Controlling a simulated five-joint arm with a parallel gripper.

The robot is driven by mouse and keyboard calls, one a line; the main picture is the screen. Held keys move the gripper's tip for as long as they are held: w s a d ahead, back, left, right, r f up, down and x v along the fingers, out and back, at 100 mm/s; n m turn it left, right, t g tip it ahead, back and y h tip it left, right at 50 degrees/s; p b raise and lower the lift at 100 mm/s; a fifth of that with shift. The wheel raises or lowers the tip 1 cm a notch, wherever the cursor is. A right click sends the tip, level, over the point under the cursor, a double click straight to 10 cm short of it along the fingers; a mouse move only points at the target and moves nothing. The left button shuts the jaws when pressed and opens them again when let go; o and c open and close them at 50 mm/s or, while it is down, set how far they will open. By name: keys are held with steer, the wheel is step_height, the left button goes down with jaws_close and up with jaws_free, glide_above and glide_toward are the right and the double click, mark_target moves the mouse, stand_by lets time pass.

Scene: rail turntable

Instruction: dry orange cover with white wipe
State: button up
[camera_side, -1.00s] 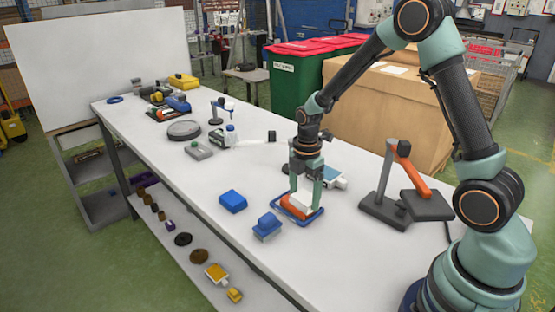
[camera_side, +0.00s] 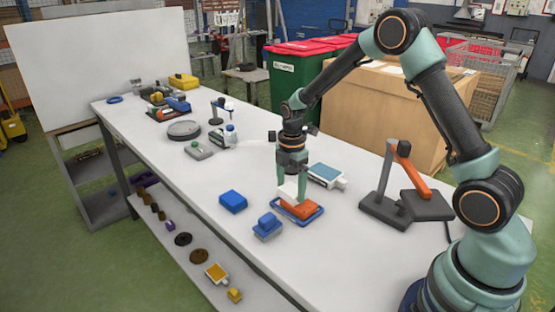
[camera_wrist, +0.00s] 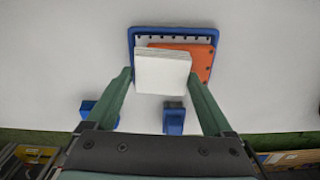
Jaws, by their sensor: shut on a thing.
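The orange cover (camera_side: 301,209) lies flat in a blue-rimmed tray (camera_side: 321,214) on the white table. It also shows in the wrist view (camera_wrist: 205,58), partly hidden by the white wipe. The white wipe (camera_side: 287,193) is a pale block held in my gripper (camera_side: 290,190), at the left part of the cover. In the wrist view the wipe (camera_wrist: 162,72) overlaps the cover's left and lower part and reaches past the tray's near rim. My gripper (camera_wrist: 162,85) is shut on the wipe. Whether the wipe touches the cover I cannot tell.
Blue blocks (camera_side: 232,201) (camera_side: 267,226) sit left of the tray. A blue-topped white box (camera_side: 326,174) stands behind it. A grey stand with an orange arm (camera_side: 401,165) is to the right. The table's front edge is close by.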

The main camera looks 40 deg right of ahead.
steer(key=shift+w, duration=0.85)
steer(key=shift+r, duration=4.05)
